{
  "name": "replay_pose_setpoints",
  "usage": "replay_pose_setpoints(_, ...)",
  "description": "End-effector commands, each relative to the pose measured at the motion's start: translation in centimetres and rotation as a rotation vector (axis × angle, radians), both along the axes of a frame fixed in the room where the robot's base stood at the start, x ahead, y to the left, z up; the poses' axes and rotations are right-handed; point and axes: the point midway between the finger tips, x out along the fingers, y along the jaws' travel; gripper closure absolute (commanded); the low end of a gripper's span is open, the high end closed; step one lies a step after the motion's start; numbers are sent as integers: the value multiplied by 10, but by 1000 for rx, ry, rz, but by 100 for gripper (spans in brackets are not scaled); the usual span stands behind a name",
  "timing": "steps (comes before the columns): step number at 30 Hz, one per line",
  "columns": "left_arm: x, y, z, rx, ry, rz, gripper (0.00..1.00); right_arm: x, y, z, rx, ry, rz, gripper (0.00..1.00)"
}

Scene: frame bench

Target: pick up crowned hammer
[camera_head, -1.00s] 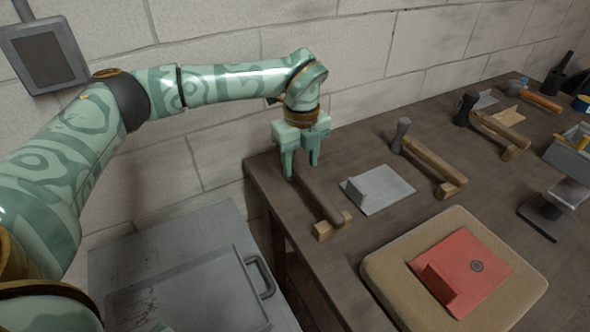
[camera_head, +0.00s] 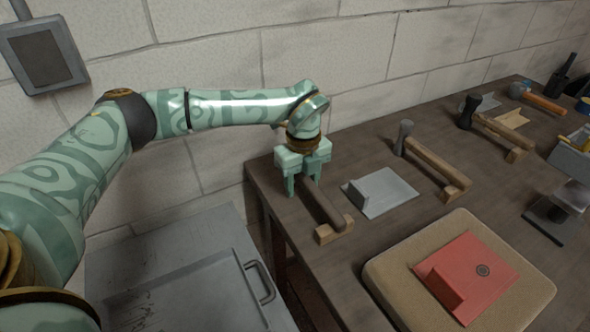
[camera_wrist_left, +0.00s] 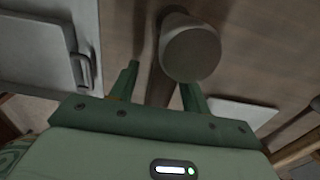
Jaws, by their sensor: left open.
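The nearest hammer (camera_head: 326,209) lies at the left end of the bench, its wooden handle end on a small wooden block. In the head view its head is hidden behind my left gripper (camera_head: 303,188). In the left wrist view its round grey head (camera_wrist_left: 191,52) shows large and close, near my left gripper's fingertips (camera_wrist_left: 160,78). The gripper is open, pointing down, one finger on either side of the hammer. I cannot tell whether the fingers touch it. Two other hammers stand along the bench, one grey-headed (camera_head: 428,158) and one black-headed (camera_head: 492,125); which is crowned is unclear.
A grey metal plate with an upright block (camera_head: 388,199) lies just right of the hammer. A tan pad (camera_head: 391,283) bears a red angled block (camera_head: 476,277). The brick wall is close behind. A grey cabinet (camera_head: 178,290) stands left of the bench (camera_head: 308,277).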

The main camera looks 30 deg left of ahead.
Motion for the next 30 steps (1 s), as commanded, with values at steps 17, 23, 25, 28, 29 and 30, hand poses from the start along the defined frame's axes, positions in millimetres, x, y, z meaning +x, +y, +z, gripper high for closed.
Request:
replay_pose_setpoints(17, 0, 0, -1, 0, 0, -1, 100, 0, 2, 1, 2, 0, -2, 64)
replay_pose_setpoints(23, 0, 0, -1, 0, -2, 0, 100, 0, 4, 1, 5, 0, -3, 64)
replay_pose_setpoints(25, 1, 0, 0, 0, -2, 0, 100, 0, 4, 0, 5, 1, -3, 64)
replay_pose_setpoints(28, 1, 0, 2, -1, -3, -1, 100, -2, 4, -5, 6, 5, -3, 64)
replay_pose_setpoints(29, 1, 0, 7, 0, -4, -1, 100, -1, 4, -4, 5, 3, -3, 64)
replay_pose_setpoints(30, 1, 0, 15, 0, -4, -1, 100, 0, 4, 1, 5, 0, -2, 64)
